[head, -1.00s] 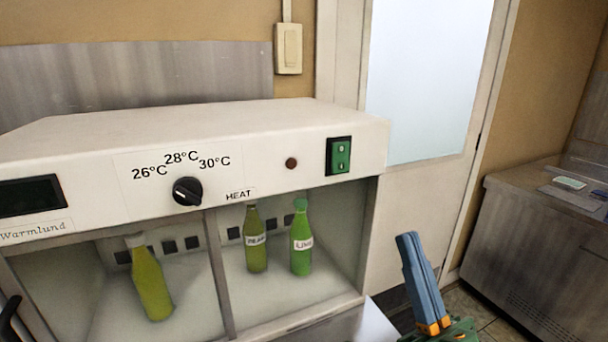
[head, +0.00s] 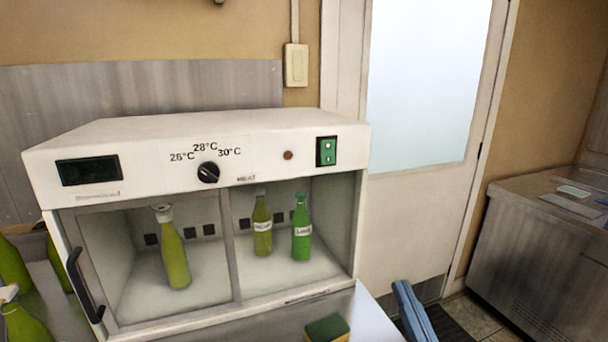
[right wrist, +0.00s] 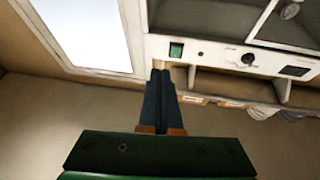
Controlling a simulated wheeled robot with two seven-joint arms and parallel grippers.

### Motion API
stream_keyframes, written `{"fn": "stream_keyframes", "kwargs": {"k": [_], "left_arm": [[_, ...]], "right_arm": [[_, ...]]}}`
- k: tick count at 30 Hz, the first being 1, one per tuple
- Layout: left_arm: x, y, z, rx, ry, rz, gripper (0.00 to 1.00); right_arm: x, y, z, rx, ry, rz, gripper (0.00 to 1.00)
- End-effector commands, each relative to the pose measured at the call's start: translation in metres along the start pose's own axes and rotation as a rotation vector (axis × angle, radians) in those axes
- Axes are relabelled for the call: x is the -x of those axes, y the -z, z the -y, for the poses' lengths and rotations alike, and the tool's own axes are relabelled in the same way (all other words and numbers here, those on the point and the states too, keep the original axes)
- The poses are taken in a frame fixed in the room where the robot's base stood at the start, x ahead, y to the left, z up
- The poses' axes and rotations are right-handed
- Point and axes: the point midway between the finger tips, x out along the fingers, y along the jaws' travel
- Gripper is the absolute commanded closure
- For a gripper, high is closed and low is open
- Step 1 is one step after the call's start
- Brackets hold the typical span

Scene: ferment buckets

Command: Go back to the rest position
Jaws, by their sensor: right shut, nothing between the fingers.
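My right gripper (head: 414,312) shows at the bottom right of the head view, in front of the cabinet and to its right. Its blue-grey fingers are together with nothing between them. In the right wrist view the closed fingers (right wrist: 160,95) point toward the white warming cabinet, apart from anything I can make out. My left gripper is not in view. The white cabinet (head: 110,150) has a black dial (head: 208,172) and a green switch (head: 326,151); the switch also shows in the right wrist view (right wrist: 176,50).
Three green bottles stand inside the cabinet: one left (head: 175,255), two right (head: 262,225) (head: 301,230). More bottles (head: 12,265) are at the far left. A green-and-yellow sponge (head: 327,328) lies on the counter in front. A door (head: 400,215) and steel unit (head: 530,250) are right.

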Motion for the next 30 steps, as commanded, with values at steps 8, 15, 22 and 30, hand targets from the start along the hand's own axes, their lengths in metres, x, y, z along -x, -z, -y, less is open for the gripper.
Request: {"fn": "stream_keyframes", "kwargs": {"k": [8, 15, 22, 30], "left_arm": [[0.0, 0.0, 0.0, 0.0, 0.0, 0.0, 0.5], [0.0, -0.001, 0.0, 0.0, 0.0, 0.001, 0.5], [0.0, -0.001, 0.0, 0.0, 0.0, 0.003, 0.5], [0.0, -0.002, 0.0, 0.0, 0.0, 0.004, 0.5]], "right_arm": [[0.055, -0.114, -0.011, 0.032, -0.095, 0.562, 1.0], [0.171, -0.192, -0.008, 0.057, -0.132, 1.158, 1.0], [0.294, -0.205, 0.005, 0.06, -0.112, 1.681, 1.0], [0.339, -0.301, 0.002, 0.056, -0.099, 1.76, 1.0]]}}
